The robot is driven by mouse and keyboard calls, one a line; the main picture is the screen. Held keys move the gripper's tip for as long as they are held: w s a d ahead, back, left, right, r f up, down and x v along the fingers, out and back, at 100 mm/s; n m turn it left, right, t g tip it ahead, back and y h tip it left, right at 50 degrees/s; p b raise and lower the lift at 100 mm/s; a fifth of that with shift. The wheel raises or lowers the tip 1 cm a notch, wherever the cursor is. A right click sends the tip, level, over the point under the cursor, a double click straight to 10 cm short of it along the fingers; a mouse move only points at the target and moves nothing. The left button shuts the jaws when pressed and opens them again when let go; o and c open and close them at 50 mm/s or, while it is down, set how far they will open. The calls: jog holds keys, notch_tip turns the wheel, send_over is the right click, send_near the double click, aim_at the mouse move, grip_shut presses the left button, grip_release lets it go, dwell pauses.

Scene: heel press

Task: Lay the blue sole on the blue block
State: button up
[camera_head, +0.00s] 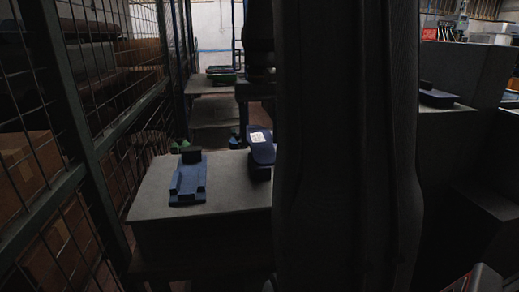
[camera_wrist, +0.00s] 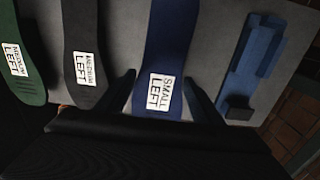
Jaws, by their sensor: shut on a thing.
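The blue sole (camera_wrist: 168,35) carries a white label reading SMALL LEFT. My gripper (camera_wrist: 163,82) is shut on the blue sole, one dark finger at each side edge. In the head view the blue sole (camera_head: 263,153) shows beside my dark arm, which hides its right part. I cannot tell whether it touches the table. The blue block (camera_head: 187,183) lies on the table to the left of the sole, with a black upright piece at its far end. In the wrist view the blue block (camera_wrist: 252,58) is right of the sole, apart from it.
The grey table (camera_head: 236,193) has bare room between block and sole. In the wrist view a black sole (camera_wrist: 82,40) and a green sole (camera_wrist: 27,45) lie left of the blue sole. A wire mesh fence (camera_head: 95,150) runs along the left.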

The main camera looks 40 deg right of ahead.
aim_at(260, 140)
jog(key=shift+f+p, duration=0.3)
jog(key=shift+f, duration=2)
jog(key=o, duration=1.2)
jog(key=shift+f, duration=0.1)
jog(key=shift+c, duration=0.2)
notch_tip(260, 140, up, 12)
jog(key=shift+f+b, duration=0.1)
jog(key=shift+b, duration=0.9)
jog(key=shift+r, duration=0.25)
